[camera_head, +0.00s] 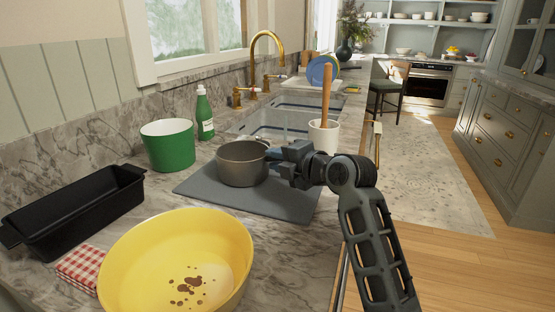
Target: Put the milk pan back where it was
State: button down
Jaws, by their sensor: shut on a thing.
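The milk pan (242,164) is a small dark grey pan. It is on or just above a dark grey mat (207,186) on the marble counter; I cannot tell whether it touches the mat. My gripper (272,158) is at the pan's right side and shut on it, near the handle. The handle is mostly hidden by the gripper. My arm reaches in from the lower right.
A green pot (168,145) and a green bottle (205,113) stand behind left. A white crock (323,137) with a wooden handle stands behind my gripper. A yellow bowl (128,247), black loaf tin (78,212) and checked cloth (80,266) are in front. The sink (262,125) lies beyond.

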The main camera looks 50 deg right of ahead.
jog(key=c, duration=0.9)
grip_release()
jog(key=b+v, duration=0.1)
jog(key=v, duration=1.1)
